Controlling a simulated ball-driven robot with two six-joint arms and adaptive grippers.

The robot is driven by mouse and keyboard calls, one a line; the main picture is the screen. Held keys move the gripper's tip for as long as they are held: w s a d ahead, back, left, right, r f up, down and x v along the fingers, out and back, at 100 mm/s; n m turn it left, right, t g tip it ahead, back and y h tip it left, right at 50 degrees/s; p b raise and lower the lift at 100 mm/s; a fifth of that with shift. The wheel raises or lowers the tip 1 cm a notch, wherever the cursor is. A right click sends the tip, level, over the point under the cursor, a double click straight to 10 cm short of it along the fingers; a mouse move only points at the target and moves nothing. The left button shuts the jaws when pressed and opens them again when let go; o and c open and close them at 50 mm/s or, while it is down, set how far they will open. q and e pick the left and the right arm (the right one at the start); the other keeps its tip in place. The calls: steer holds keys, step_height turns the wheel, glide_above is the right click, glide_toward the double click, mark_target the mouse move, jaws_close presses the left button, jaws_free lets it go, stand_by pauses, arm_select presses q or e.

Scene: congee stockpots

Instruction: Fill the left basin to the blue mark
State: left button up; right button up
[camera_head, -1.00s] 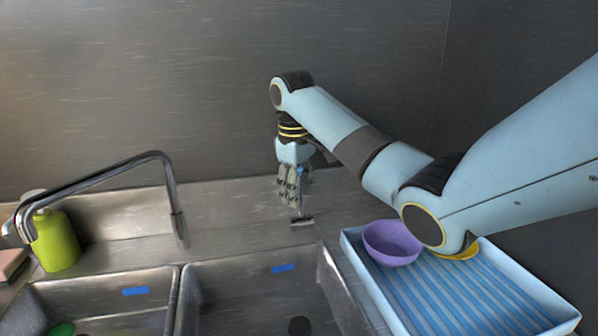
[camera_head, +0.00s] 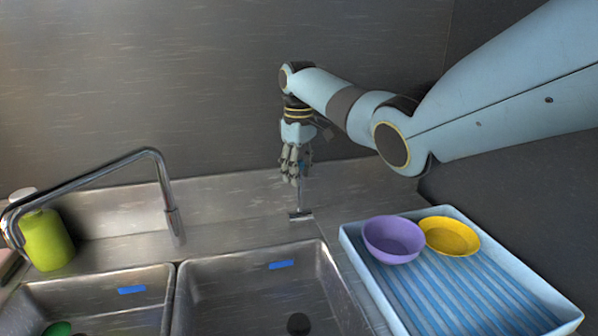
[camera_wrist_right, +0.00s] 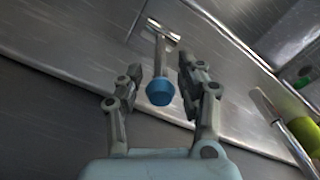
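The left basin (camera_head: 90,299) is at the lower left, with a blue mark (camera_head: 132,290) on its back wall. I see no water in its visible part. The curved metal spout (camera_head: 100,180) ends near the divider between the basins, and no stream shows. A metal lever (camera_head: 301,205) with a blue knob (camera_wrist_right: 160,92) stands on the ledge behind the right basin. My right gripper (camera_head: 293,175) points down over this lever. In the wrist view its fingers (camera_wrist_right: 161,82) are spread either side of the blue knob, with gaps visible. My left gripper is not in view.
The right basin (camera_head: 225,290) has its own blue mark (camera_head: 281,265) and a dark drain. A blue ribbed tray (camera_head: 470,290) at right holds a purple bowl (camera_head: 393,240) and a yellow bowl (camera_head: 451,236). A green bottle (camera_head: 47,240) stands left. A green item (camera_head: 57,328) lies in the left basin.

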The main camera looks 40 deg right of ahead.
steer(key=shift+f, duration=0.25)
jaws_close()
stand_by(0.3)
